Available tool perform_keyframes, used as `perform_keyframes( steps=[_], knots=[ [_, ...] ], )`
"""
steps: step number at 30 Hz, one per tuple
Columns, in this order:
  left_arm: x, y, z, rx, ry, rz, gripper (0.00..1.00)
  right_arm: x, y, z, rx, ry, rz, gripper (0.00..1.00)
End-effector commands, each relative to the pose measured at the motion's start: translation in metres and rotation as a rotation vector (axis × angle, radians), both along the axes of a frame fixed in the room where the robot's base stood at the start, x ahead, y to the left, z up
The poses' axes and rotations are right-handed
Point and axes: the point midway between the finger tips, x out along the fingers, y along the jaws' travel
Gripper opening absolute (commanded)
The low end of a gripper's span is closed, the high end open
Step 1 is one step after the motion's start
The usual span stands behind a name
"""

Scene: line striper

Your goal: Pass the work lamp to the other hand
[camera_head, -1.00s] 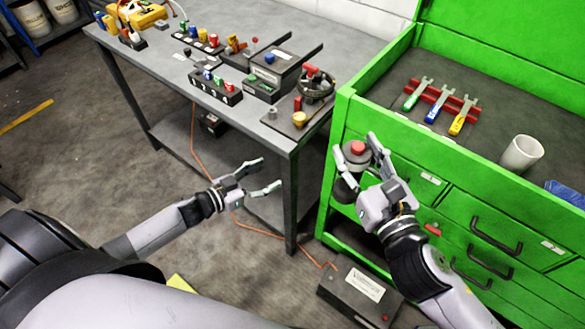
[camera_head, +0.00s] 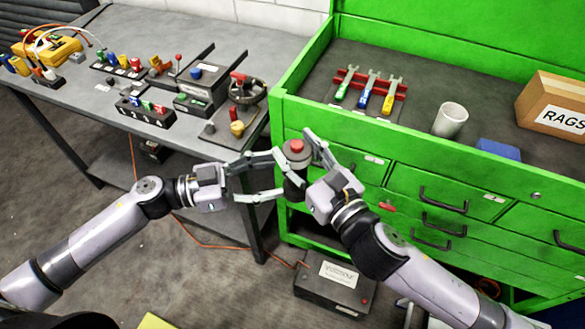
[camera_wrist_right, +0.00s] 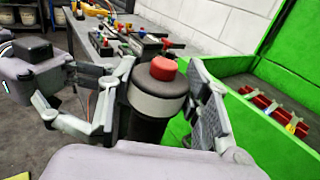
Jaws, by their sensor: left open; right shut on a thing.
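The work lamp (camera_head: 296,155) is a dark cylinder with a light grey collar and a red button on top. It is roughly upright in the air in front of the green cabinet. My right gripper (camera_head: 298,160) is shut on it from the lower right. The right wrist view shows the lamp (camera_wrist_right: 158,104) between the right gripper's two fingers (camera_wrist_right: 160,100). My left gripper (camera_head: 268,174) is open, its fingers pointing right, close to the lamp's left side. I cannot tell whether its fingertips touch the lamp. The lamp's lower part is partly hidden by the fingers.
The green tool cabinet (camera_head: 400,143) stands right behind the lamp, with wrenches (camera_head: 367,95), a white cup (camera_head: 450,120) and a rags box (camera_head: 553,103) on top. The grey workbench (camera_head: 222,50) is at the left. A black box (camera_head: 335,285) lies on the floor.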

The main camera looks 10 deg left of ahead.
Motion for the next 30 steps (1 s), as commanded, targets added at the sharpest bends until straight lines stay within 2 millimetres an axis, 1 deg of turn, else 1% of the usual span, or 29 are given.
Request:
perform_keyframes(
  steps=[1,6,9,12,16,23,30],
  knots=[
    [0.004,-0.010,0.002,-0.005,-0.005,-0.001,0.60,0.000,0.000,0.001,0.002,-0.002,0.001,0.00],
    [0.015,-0.037,0.002,-0.003,-0.003,0.000,0.60,0.000,0.000,0.001,0.002,-0.002,0.001,0.00],
    [0.020,-0.049,0.001,-0.002,-0.002,0.001,0.60,0.000,0.000,0.001,0.002,-0.002,0.001,0.00],
    [0.023,-0.056,0.000,-0.001,0.000,0.001,0.60,0.000,0.000,0.001,0.002,-0.002,0.001,0.00],
    [0.024,-0.061,0.000,-0.001,-0.001,0.001,0.60,0.000,0.000,0.001,0.002,-0.002,0.001,0.00],
    [0.025,-0.061,0.000,0.000,0.000,0.002,0.60,0.000,0.000,0.001,0.002,-0.002,0.001,0.00],
    [0.024,-0.061,0.000,0.000,0.000,0.002,0.45,0.000,0.000,0.001,0.002,-0.002,0.001,0.00]
  ],
)
